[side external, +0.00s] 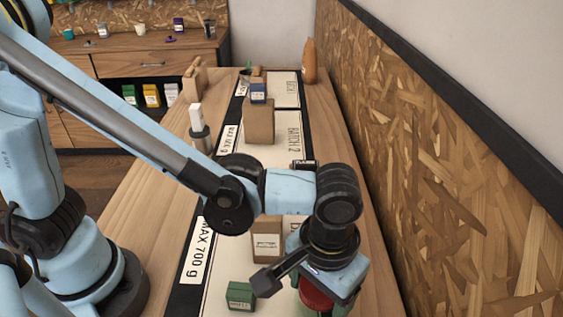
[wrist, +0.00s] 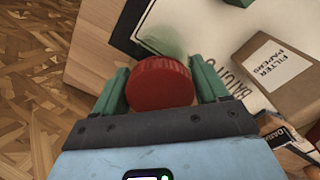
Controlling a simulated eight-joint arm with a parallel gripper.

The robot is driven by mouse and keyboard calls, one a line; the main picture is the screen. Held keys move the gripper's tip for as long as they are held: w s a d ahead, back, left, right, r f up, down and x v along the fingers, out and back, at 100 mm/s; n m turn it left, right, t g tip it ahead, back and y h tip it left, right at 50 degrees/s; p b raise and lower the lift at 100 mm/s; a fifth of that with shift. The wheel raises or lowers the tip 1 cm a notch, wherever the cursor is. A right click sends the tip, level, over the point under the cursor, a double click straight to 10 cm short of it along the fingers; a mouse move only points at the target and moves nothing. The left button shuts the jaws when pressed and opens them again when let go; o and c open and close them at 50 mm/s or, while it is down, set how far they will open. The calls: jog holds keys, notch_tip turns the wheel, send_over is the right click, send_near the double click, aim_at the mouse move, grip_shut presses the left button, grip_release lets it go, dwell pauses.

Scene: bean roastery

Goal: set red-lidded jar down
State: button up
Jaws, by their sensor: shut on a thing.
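The red-lidded jar shows mainly as its round red lid (wrist: 160,83) between my fingers in the wrist view. In the side view a strip of red (side external: 316,295) shows below my gripper. My gripper (wrist: 162,88) is shut on the jar, with one green finger on each side of the lid. In the side view my gripper (side external: 332,284) is at the near end of the table. A greenish see-through patch shows just beyond the lid; I cannot tell if it is the jar's body. The jar's underside is hidden, so I cannot tell whether it touches the surface.
A brown filter papers box (wrist: 276,72) stands close to the right in the wrist view. A small green box (side external: 240,296) stands left of my gripper in the side view. The chipboard wall (side external: 470,190) runs along the table's right side. Boxes stand farther back.

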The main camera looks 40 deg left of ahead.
jog(key=shift+f, duration=0.15)
jog(key=o, duration=1.2)
jog(key=shift+o, duration=0.2)
notch_tip(320, 180, up, 12)
jog(key=shift+r, duration=0.1)
